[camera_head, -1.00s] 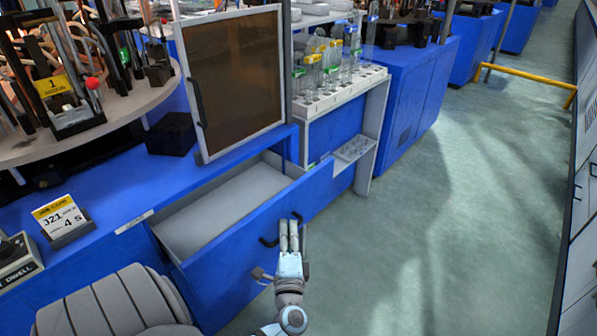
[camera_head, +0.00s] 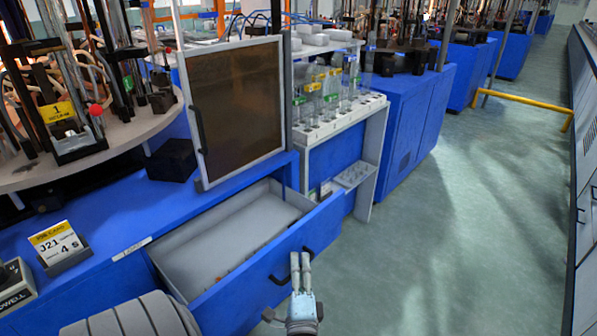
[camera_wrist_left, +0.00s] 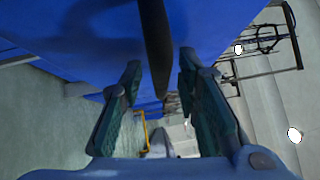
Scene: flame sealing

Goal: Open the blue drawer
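The blue drawer (camera_head: 325,222) stands pulled out from the blue bench, its pale inside showing from above. A few small reddish items lie inside, too small to make out. Its black handle (camera_head: 279,281) is on the front panel, partly hidden by my left gripper (camera_head: 300,258). In the left wrist view the fingers of my left gripper (camera_wrist_left: 160,88) are apart. The dark handle bar (camera_wrist_left: 155,45) runs between them, with gaps on both sides. The drawer's blue surface (camera_wrist_left: 75,35) fills the top of that view. My right gripper is not in view.
A dark framed panel (camera_head: 242,105) stands on the bench behind the drawer. A white rack (camera_head: 345,122) with glassware is right of it. A grey padded seat (camera_head: 130,318) is close to the drawer's left front. The green floor (camera_head: 450,230) to the right is clear.

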